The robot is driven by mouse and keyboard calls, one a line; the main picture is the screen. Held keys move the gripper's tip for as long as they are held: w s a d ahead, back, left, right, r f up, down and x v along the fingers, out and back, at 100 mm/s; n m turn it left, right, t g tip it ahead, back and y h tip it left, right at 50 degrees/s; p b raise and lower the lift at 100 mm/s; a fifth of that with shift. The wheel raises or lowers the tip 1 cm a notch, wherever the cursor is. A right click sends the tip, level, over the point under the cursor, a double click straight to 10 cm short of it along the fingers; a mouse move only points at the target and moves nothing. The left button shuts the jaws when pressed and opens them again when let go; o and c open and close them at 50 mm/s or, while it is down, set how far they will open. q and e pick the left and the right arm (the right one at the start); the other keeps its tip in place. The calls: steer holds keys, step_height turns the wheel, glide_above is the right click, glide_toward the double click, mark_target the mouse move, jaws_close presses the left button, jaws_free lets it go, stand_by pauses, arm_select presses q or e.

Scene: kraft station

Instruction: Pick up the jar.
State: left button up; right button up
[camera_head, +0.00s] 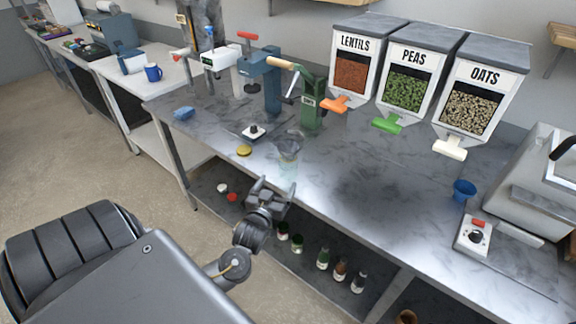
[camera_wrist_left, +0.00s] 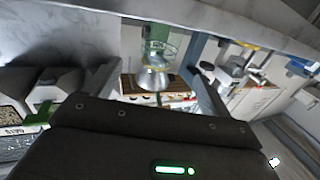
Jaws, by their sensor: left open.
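A clear glass jar (camera_head: 288,167) stands near the front edge of the grey bench, with a clear funnel-like piece (camera_head: 287,147) at its top. The glass is faint, so its exact outline is hard to tell. My left gripper (camera_head: 271,189) is in front of the bench edge, just short of the jar, open and empty. In the left wrist view, clear glassware (camera_wrist_left: 153,76) shows between the two spread fingers (camera_wrist_left: 156,84), with a gap to each. Whether that is the jar or the funnel piece is unclear there. My right gripper is not in view.
A yellow lid (camera_head: 244,151) lies left of the jar. Lentils (camera_head: 351,72), peas and oats dispensers line the back. Several bottles stand on the lower shelf. The bench right of the jar is clear.

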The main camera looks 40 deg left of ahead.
mark_target(285, 168)
arm_select(q)
steer(key=p+x, duration=0.1)
steer(key=x, duration=0.4)
steer(key=shift+w, duration=0.2)
steer(key=shift+w+a+r, duration=0.1)
steer(key=shift+r, duration=0.05)
steer(key=p+x, duration=0.2)
steer(key=x, duration=0.2)
steer(key=shift+w+r, duration=0.1)
steer(key=shift+w, duration=0.15)
steer(key=shift+w+a, duration=0.15)
steer(key=shift+w, duration=0.05)
steer(key=shift+c, duration=0.4)
steer(key=c, duration=1.1)
steer(key=shift+o, duration=0.2)
